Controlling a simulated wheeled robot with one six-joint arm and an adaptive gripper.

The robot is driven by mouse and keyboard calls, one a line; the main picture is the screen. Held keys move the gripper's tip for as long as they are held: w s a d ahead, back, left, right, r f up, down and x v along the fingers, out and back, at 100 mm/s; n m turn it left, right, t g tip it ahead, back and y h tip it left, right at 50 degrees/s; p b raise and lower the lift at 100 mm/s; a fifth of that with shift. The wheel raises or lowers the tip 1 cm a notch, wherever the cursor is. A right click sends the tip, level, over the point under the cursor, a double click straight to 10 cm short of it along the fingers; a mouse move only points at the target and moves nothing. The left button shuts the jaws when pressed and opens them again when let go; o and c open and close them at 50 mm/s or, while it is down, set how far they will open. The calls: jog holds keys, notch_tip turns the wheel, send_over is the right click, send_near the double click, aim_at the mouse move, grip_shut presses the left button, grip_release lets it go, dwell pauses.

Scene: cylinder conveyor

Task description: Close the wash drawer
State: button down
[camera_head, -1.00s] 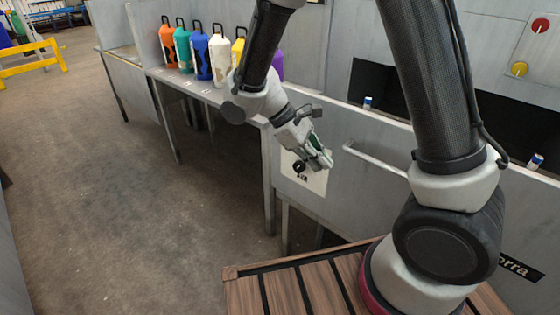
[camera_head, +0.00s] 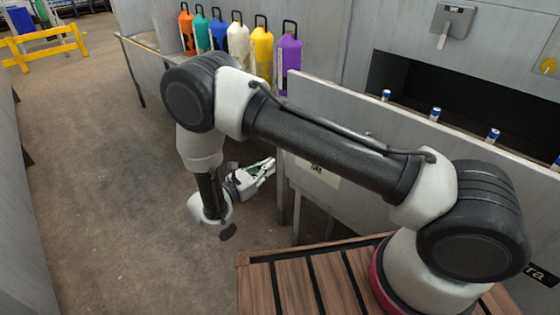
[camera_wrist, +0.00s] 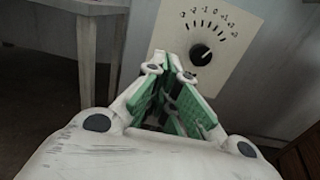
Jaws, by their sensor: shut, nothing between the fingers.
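A grey panel front (camera_head: 320,97) stands behind my arm. My arm crosses it and hides its middle, including the place where a bar handle showed earlier. I cannot tell from these views which part is the wash drawer or how far open it is. My gripper (camera_head: 268,167) is left of the panel's near-left edge, low above the floor, apart from the panel. In the wrist view my gripper (camera_wrist: 170,64) has its green-padded fingers together and empty. They point toward a pale dial plate with a black knob (camera_wrist: 201,55) on the panel. The plate (camera_head: 322,172) is partly hidden in the head view.
Several coloured bottles, including a purple one (camera_head: 288,62), stand on a shelf at the back. Small blue-and-white cylinders (camera_head: 434,114) stand behind the panel's top edge. A grey table leg (camera_wrist: 86,60) is left of my gripper. The floor (camera_head: 110,190) at left is clear.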

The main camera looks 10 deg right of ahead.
jog(key=x, duration=1.3)
jog(key=shift+d, duration=0.1)
